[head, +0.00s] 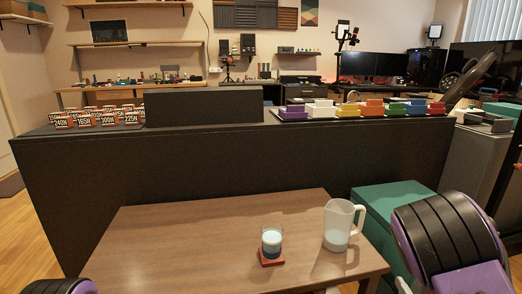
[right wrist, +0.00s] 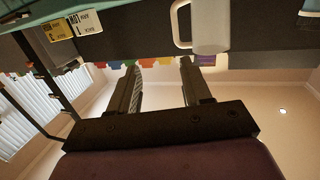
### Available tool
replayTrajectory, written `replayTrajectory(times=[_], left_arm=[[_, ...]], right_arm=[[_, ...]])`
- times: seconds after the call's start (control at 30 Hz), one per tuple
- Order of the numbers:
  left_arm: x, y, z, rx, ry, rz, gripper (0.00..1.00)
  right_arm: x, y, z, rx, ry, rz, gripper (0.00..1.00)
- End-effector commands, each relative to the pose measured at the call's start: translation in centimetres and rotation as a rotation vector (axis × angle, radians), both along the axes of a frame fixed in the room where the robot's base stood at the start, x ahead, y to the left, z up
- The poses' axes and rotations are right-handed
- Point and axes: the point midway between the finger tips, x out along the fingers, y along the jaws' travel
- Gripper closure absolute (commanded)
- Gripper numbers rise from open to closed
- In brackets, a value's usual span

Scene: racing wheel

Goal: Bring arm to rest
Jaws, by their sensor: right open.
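A clear pitcher (head: 340,226) with a white handle stands upright at the right end of the wooden table (head: 170,240), with pale bluish liquid low in it. A glass of similar liquid (head: 271,240) stands on a red coaster (head: 271,258) to its left. My right gripper (right wrist: 158,62) is open in the right wrist view, its two fingers apart with nothing between them. That view is upside down; the pitcher (right wrist: 209,28) shows beyond the fingertips, apart from them. In the head view only my purple and black arm parts show at the lower corners. My left gripper is out of view.
A long black counter (head: 240,170) stands behind the table, carrying orange number signs (head: 85,119), a black panel (head: 205,108) and coloured bins (head: 347,110). A green box (head: 370,203) stands right of the table. The table's left half is bare.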

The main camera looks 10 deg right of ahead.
Motion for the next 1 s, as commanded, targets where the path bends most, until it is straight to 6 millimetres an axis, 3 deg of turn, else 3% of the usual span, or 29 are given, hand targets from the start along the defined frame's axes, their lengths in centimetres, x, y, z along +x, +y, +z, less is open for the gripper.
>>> replayTrajectory(times=[0.17, 0.33, 0.47, 0.6, 0.8, 0.97, 1.0], left_arm=[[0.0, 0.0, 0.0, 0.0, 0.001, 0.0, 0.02], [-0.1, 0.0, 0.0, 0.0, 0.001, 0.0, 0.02], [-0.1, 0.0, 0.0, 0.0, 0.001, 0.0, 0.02], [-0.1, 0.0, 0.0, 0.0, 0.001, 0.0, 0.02], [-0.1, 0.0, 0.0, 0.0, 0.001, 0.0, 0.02], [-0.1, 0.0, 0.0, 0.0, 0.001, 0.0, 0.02], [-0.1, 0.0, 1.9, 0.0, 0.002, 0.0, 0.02]], right_arm=[[-0.5, 0.1, -2.9, 0.019, 0.101, -0.067, 0.52], [-2.7, 0.8, -8.2, 0.071, 0.267, -0.16, 0.52], [-5.6, 2.0, -13.1, 0.128, 0.422, -0.235, 0.52], [-10.3, 4.2, -18.6, 0.202, 0.618, -0.321, 0.52], [-18.4, 8.4, -24.7, 0.304, 0.889, -0.424, 0.52], [-24.8, 11.6, -27.8, 0.36, 1.053, -0.456, 0.52], [-25.1, 11.4, -25.9, 0.354, 1.059, -0.459, 0.52]])
